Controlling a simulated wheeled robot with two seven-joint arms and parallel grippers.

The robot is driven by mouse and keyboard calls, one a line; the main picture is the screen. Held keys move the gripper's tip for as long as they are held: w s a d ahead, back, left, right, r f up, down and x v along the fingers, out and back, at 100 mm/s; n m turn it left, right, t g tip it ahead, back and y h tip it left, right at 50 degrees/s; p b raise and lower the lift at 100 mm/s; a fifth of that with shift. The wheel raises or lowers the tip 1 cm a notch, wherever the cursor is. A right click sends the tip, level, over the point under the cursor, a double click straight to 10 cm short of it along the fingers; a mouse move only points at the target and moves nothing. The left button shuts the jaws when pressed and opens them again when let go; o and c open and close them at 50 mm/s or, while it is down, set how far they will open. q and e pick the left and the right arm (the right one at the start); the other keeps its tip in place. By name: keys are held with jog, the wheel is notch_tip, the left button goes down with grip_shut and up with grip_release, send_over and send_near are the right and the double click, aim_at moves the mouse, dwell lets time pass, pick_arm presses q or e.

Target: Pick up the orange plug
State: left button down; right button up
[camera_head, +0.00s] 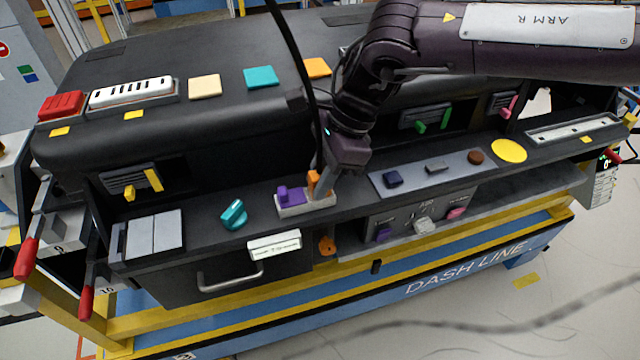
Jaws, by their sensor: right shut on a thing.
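The orange plug (312,180) is at the right end of a small light block (308,209) on the dashboard's front ledge. A purple plug (290,194) stands at the block's left end. My right gripper (320,181) comes down from above and is shut on the orange plug, covering part of it. I cannot tell whether the plug's base still sits in the block. My left gripper is not in view.
A teal knob (233,214) stands left of the block. A panel (432,173) with several small parts lies to the right. A drawer handle (230,281) and an orange part (327,245) are on the front face below. Vents with coloured tabs are behind.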

aim_at(320, 174)
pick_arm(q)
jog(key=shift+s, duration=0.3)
pick_arm(e)
grip_shut()
jog(key=shift+r, duration=0.15)
